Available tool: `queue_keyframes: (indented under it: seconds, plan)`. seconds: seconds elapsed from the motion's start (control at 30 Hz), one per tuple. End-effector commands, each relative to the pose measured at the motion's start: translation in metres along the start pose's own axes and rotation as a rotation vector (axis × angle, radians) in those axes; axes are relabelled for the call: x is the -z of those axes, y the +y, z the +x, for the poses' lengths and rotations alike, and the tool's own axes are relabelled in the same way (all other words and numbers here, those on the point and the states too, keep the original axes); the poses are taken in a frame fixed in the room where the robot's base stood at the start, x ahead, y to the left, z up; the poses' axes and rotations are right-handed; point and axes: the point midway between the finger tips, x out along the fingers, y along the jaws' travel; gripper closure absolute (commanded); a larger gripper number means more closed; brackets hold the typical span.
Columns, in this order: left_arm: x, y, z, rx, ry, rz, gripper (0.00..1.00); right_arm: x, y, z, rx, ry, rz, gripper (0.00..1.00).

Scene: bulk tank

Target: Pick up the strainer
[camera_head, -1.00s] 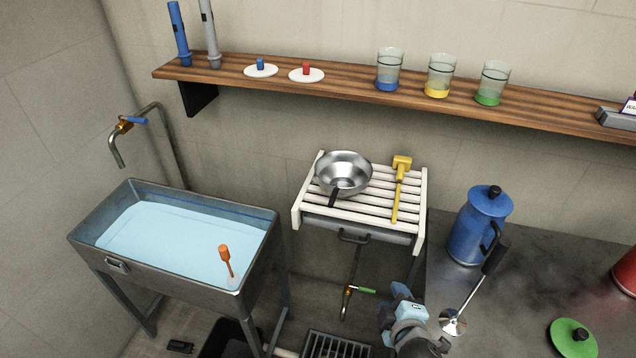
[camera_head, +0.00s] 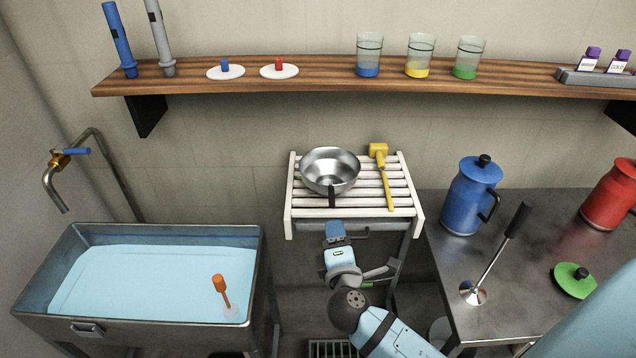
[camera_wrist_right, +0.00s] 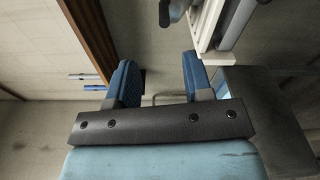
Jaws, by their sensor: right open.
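The strainer (camera_head: 330,166) is a shiny metal bowl with a black handle pointing toward me. It rests on the white slatted rack (camera_head: 290,222), left of a yellow long-handled tool. My right gripper (camera_head: 335,228) is below and in front of the rack's front edge, under the strainer's handle in the picture and apart from it. In the right wrist view the two blue fingers of the right gripper (camera_wrist_right: 160,82) are spread with nothing between them. The rack's edge (camera_wrist_right: 207,22) shows there at the upper right; I cannot clearly make out the strainer there. My left gripper is out of view.
The yellow tool (camera_head: 384,178) lies beside the strainer. A wooden shelf (camera_head: 320,79) with cups runs above. A water-filled tank (camera_head: 140,232) stands left. A dark counter (camera_head: 500,300) on the right holds a blue can (camera_head: 466,198) and a long-handled metal tool (camera_head: 500,250).

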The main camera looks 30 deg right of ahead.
Motion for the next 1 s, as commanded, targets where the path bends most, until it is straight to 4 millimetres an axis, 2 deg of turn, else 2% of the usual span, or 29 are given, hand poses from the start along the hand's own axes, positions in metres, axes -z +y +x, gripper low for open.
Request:
queue_keyframes:
  seconds: [0.33, 0.57, 0.83, 1.0]
  plan:
    - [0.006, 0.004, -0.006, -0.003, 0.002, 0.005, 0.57, -0.001, 0.002, 0.065, -0.002, -0.001, -0.002, 0.53]
    - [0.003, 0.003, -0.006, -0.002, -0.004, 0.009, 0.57, -0.001, 0.001, 0.084, -0.001, -0.001, 0.000, 0.53]
    - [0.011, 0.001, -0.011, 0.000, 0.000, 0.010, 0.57, -0.003, -0.004, 0.120, -0.002, -0.001, -0.001, 0.53]
    - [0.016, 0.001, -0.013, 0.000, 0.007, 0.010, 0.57, -0.002, -0.005, 0.133, 0.000, 0.000, 0.001, 0.53]
